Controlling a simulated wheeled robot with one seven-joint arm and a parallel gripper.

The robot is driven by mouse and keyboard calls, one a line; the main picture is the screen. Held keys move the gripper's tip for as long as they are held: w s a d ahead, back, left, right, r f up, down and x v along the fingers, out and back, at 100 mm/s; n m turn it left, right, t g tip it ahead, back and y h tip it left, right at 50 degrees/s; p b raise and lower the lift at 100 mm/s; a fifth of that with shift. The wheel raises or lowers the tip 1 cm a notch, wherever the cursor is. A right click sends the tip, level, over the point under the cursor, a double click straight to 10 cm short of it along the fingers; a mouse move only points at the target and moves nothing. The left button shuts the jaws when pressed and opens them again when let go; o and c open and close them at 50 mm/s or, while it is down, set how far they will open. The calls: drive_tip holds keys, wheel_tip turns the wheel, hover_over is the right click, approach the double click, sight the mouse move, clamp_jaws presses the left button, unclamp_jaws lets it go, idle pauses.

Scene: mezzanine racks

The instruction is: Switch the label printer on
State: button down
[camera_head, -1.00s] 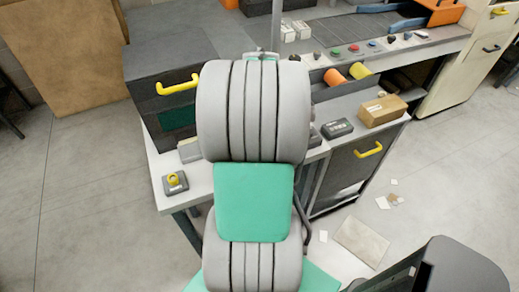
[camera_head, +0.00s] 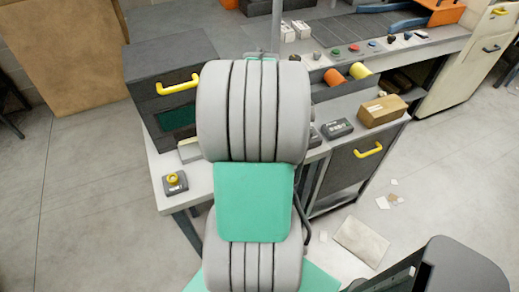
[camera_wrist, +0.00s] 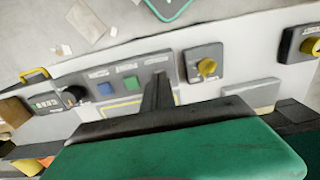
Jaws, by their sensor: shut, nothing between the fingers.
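My gripper (camera_wrist: 157,92) is shut and empty in the wrist view. Its dark fingers reach over a grey panel (camera_wrist: 120,68), at the right of its buttons; I cannot tell whether they touch it. To the right is a grey plate with a yellow knob (camera_wrist: 207,67). I cannot tell which part is the label printer or its switch. In the head view my arm hides the gripper and this panel.
A yellow button on a dark box (camera_head: 174,182) stands at the bench's left corner. A dark cabinet with a yellow handle (camera_head: 178,85) stands behind. A small grey device (camera_head: 337,128) and a brown carton (camera_head: 382,110) are on the right. A black knob (camera_wrist: 75,95) is left of the buttons.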

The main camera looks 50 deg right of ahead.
drive_tip(key=shift+f+b, duration=0.6)
drive_tip(key=shift+f, duration=0.3)
idle(0.5)
wheel_tip(320, 180, up, 7)
drive_tip(key=p, duration=0.5)
idle(0.5)
